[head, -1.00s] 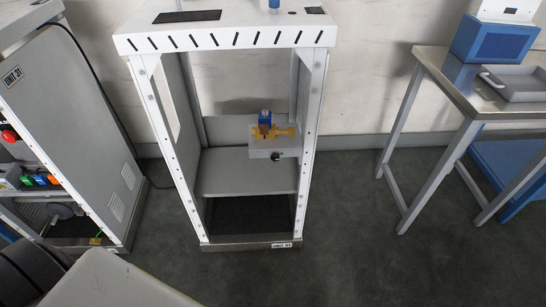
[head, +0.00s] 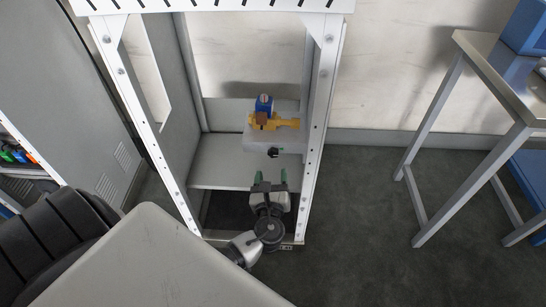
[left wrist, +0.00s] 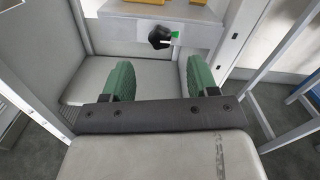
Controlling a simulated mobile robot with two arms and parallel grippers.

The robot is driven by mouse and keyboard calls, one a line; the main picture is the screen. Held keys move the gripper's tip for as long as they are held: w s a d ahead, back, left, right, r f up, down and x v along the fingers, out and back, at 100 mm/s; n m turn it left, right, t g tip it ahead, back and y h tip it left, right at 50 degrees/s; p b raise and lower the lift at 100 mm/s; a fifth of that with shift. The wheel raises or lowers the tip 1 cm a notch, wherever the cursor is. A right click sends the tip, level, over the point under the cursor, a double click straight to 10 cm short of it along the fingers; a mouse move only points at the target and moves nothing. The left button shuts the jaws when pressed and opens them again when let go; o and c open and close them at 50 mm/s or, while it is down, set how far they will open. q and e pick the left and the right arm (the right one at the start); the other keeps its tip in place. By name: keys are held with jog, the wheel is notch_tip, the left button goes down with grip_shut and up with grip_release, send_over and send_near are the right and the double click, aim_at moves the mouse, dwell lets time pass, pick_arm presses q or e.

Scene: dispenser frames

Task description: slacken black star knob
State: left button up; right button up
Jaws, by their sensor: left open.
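The black star knob (head: 273,152) sits on the front face of a grey box (head: 256,142) inside the white frame. It also shows in the left wrist view as a black knob (left wrist: 160,37) beside a small green-and-white mark. My left gripper (head: 270,177) is below and in front of the knob, apart from it. In the left wrist view its two green fingers (left wrist: 157,82) are spread wide with nothing between them, and the knob lies beyond their tips. My right gripper is not in view.
A yellow fitting with a blue top (head: 264,108) stands on the box. The white frame's right post (head: 317,125) is close to the right of the box. A grey shelf (head: 220,160) lies under it. A metal table (head: 500,85) stands at the right.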

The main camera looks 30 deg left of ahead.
aim_at(273, 155)
pick_arm(q)
jog(key=x, duration=0.6)
jog(key=shift+a, duration=0.1)
jog(key=shift+x, duration=0.75)
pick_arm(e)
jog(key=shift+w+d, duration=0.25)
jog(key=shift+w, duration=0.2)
pick_arm(q)
jog(key=shift+c, duration=0.4)
jog(key=c, duration=0.8)
jog(key=shift+f, duration=0.1)
jog(key=shift+c, duration=0.2)
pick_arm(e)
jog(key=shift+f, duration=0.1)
